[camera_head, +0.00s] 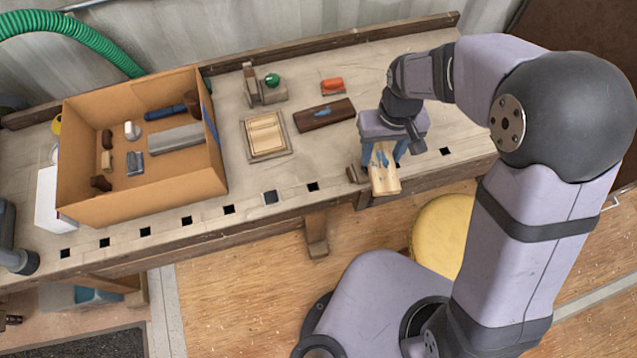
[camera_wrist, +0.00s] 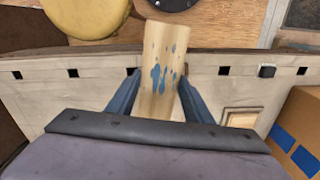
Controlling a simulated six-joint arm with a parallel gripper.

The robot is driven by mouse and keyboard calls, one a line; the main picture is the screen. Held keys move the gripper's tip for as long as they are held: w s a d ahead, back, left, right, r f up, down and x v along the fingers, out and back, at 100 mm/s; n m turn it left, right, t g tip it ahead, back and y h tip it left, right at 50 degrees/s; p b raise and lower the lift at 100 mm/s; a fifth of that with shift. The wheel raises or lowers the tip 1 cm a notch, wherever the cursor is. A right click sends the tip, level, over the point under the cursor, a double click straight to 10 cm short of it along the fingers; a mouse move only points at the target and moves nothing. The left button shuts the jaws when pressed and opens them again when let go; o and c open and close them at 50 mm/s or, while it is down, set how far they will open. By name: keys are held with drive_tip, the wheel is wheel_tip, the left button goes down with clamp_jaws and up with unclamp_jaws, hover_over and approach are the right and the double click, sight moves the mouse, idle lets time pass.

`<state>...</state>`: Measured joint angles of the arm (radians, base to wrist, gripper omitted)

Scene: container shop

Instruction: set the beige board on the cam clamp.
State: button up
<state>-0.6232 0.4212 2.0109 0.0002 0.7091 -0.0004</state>
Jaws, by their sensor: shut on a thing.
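The beige board (camera_head: 384,178), a light wooden piece with blue paint patches, is between the fingers of my gripper (camera_head: 384,152). My gripper is shut on it near the bench's front edge, and one end of the board sticks out past that edge. In the wrist view the board (camera_wrist: 165,65) lies between the two blue fingers (camera_wrist: 158,98). Its near end is hidden by the gripper body. A wooden fixture with a green knob (camera_head: 267,93), which looks like the cam clamp, stands at the back of the bench, left of my gripper and apart from it.
A dark brown board with a blue patch (camera_head: 324,115) and an orange-red object (camera_head: 332,87) lie between fixture and gripper. A shallow wooden tray (camera_head: 284,149) holds light pieces. A cardboard box (camera_head: 150,204) with several tools stands left. A brown block (camera_head: 356,174) is at the front edge.

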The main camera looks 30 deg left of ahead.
drive_tip(key=s+a+r+m, duration=0.5)
drive_tip(key=s+a+m, duration=0.5)
drive_tip(key=a+m, duration=0.3)
drive_tip(key=shift+r+m+p, duration=0.15)
drive_tip(key=shift+m+p, duration=0.2)
drive_tip(key=shift+m, duration=1.25)
drive_tip(key=shift+s, duration=0.1)
wheel_tip(320, 180, down, 10)
drive_tip(key=p, duration=0.2)
